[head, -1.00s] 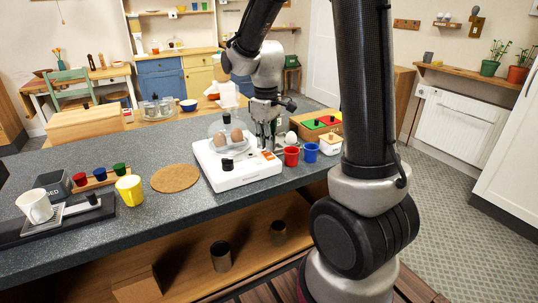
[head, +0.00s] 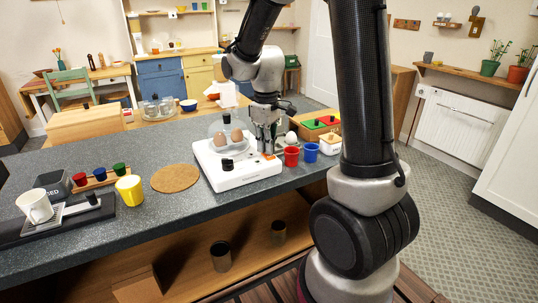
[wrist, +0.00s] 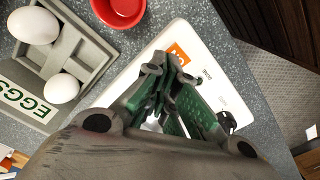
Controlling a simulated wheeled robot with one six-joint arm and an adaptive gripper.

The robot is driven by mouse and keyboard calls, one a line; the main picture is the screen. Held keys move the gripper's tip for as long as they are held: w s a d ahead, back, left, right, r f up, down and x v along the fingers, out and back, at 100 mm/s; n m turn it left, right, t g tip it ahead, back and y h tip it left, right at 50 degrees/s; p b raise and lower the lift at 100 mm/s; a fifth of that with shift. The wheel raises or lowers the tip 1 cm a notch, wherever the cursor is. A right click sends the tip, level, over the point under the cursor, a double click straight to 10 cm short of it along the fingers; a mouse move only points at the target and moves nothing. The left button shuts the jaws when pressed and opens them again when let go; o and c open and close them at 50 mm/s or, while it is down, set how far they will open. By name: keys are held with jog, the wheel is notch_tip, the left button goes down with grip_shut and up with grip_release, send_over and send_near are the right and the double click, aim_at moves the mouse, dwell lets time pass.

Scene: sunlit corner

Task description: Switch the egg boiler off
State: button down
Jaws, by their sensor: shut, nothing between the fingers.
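The egg boiler (head: 238,180) is a white flat unit on the dark counter. Two brown eggs (head: 220,139) sit under its clear dome, and a black knob (head: 228,165) is on its front. An orange switch (head: 269,156) is at its right end; the switch also shows in the wrist view (wrist: 179,53), partly hidden by my fingers. I cannot tell its setting. My gripper (head: 267,151) is shut and empty, pointing down right at the switch. In the wrist view its fingertips (wrist: 170,62) overlap the orange patch; I cannot tell whether they touch it.
A red cup (head: 291,156) and a blue cup (head: 310,152) stand close right of the boiler. An egg tray (wrist: 92,52) with white eggs is beside it. A cork mat (head: 175,178) and yellow mug (head: 129,190) are to the left.

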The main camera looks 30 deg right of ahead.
jog(key=shift+r, duration=3.45)
jog(key=shift+s+f+m, duration=0.2)
jog(key=shift+s+m, duration=0.05)
jog(key=shift+m, duration=0.25)
jog(key=s+m, duration=0.1)
jog(key=s, duration=0.1)
jog(key=s+m, duration=0.1)
jog(key=s, duration=0.2)
jog(key=shift+d+r, duration=0.1)
jog(key=shift+d, duration=0.1)
jog(key=s+d+r+m+t, duration=0.1)
jog(key=s+r+t, duration=0.1)
jog(key=s, duration=0.5)
jog(key=s+r+m+t, duration=0.2)
jog(key=s+r, duration=0.3)
jog(key=s, duration=0.3)
jog(key=shift+d+r, duration=0.3)
jog(key=shift+d, duration=0.05)
